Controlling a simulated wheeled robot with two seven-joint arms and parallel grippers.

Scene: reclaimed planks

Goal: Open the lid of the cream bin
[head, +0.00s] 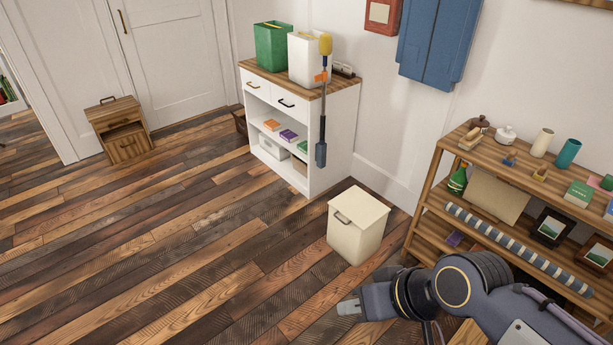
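The cream bin (352,240) stands upright on the plank floor, right of centre, between the white cabinet and the wooden shelf. My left gripper is out of view.
A white cabinet (312,170) holding a green bin (272,46) and a white bin (302,62) stands behind. A wooden shelf (430,188) with many small items is close on the right. A small wooden cabinet (108,118) stands far left. The floor left of the bin is clear.

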